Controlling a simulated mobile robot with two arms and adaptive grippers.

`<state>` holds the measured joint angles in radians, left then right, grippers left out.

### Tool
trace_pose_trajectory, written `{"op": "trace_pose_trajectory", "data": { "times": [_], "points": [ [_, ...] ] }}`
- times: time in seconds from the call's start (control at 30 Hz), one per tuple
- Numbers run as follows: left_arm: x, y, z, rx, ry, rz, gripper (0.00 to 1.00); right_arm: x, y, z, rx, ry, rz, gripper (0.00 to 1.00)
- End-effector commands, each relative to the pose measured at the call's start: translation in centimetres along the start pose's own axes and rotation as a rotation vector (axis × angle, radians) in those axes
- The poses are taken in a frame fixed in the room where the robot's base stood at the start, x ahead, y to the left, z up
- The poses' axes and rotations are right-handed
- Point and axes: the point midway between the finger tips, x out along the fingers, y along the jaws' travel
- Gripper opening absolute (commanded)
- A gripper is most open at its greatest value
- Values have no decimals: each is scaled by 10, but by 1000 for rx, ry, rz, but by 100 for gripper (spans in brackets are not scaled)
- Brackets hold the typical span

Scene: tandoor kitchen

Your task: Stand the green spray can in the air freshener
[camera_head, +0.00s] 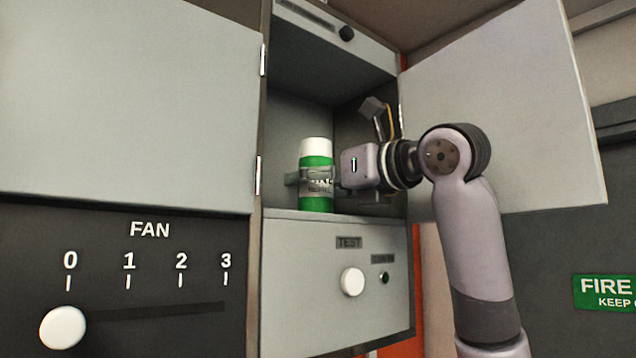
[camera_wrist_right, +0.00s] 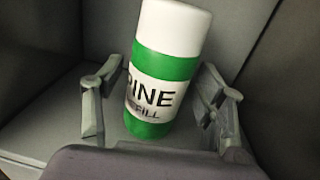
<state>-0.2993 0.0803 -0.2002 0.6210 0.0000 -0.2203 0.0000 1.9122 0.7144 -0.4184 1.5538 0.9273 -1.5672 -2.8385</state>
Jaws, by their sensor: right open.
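The green spray can (camera_head: 316,162) has a white cap and a white label band. It stands upright inside the open air freshener (camera_head: 338,266), on the floor of its compartment. In the right wrist view the can (camera_wrist_right: 163,75) shows "PINE" and "FILL" on its label. My right gripper (camera_head: 308,174) is at the can's lower half, its fingers on either side of it. In the right wrist view the gripper (camera_wrist_right: 158,95) is open, with a gap visible beside the left finger. My left gripper is not in view.
The air freshener's door (camera_head: 510,110) stands open at the right, behind my right arm. A grey cabinet panel (camera_head: 130,100) and a fan control (camera_head: 125,285) with a white knob are at the left. A TEST button (camera_head: 352,281) sits below the compartment. Free room shows above the can.

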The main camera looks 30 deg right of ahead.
Motion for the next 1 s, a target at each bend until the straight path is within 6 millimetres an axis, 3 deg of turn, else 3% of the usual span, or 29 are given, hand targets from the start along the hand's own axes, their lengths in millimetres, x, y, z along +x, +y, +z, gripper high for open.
{"op": "trace_pose_trajectory", "data": {
  "times": [0.2, 0.5, 0.7, 1.0],
  "points": [
    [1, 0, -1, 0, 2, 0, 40, -3, 0, 3, 0, -2, 0, 65],
    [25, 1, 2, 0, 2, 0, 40, -52, 0, 0, 0, -5, -1, 65],
    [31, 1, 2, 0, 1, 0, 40, -72, 0, 2, 1, -1, -1, 65],
    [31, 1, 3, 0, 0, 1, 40, -75, 0, 3, 0, 0, 0, 65]
  ]
}}
